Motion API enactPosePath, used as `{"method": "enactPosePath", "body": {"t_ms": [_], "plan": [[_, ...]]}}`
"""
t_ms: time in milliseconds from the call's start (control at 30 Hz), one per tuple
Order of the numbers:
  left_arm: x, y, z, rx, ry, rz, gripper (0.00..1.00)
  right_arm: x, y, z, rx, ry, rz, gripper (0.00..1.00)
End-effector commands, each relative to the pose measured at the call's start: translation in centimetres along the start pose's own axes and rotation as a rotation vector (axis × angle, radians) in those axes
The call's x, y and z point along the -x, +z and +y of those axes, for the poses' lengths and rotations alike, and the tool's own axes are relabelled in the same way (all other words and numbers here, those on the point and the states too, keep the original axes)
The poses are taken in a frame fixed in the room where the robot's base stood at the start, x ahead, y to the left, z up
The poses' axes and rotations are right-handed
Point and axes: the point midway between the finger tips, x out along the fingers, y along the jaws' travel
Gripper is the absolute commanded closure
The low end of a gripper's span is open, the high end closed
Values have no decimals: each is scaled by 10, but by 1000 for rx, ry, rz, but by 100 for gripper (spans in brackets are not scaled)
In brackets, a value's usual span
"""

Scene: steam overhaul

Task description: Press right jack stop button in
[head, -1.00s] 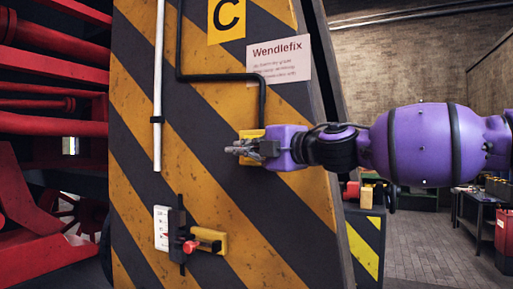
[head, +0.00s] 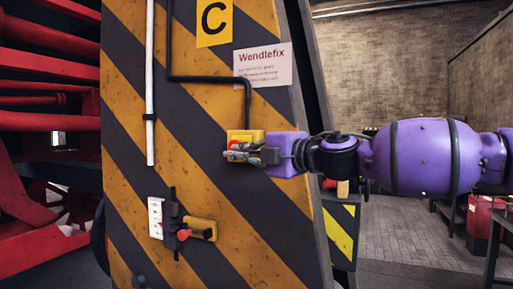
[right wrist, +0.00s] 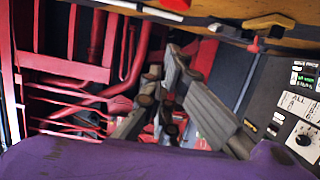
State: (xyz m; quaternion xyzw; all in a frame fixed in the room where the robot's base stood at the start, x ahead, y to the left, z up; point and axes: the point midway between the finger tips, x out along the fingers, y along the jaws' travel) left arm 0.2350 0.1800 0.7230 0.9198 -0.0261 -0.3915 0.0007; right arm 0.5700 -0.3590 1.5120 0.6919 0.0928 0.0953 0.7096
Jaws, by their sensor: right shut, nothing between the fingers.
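A small yellow box with a red stop button (head: 236,145) sits on the black-and-yellow striped jack column (head: 190,130), at the end of a black conduit, in the head view. My purple right gripper (head: 232,156) comes in from the right, shut and empty. Its grey fingers lie in front of the lower part of the box and hide part of it. I cannot tell whether they touch the button. In the right wrist view the shut fingers (right wrist: 165,95) show in the middle, and the stop button cannot be made out. My left gripper is not in view.
Lower on the column are a white scale plate (head: 156,218) and a red knob (head: 183,234) by a yellow bracket (head: 202,228). Red machinery (head: 50,125) fills the left. A control panel (right wrist: 298,115) with dials shows right in the wrist view.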

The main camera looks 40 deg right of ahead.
Motion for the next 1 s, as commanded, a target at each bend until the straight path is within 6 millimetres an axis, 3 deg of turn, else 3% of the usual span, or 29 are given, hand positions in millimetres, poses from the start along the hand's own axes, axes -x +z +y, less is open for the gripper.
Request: {"method": "enactPosePath", "body": {"t_ms": [500, 1000], "plan": [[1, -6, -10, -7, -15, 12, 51, 32, 0, 3, -1, 6, -1, 100], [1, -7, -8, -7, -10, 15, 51, 38, 0, 2, -4, 4, -1, 100]]}}
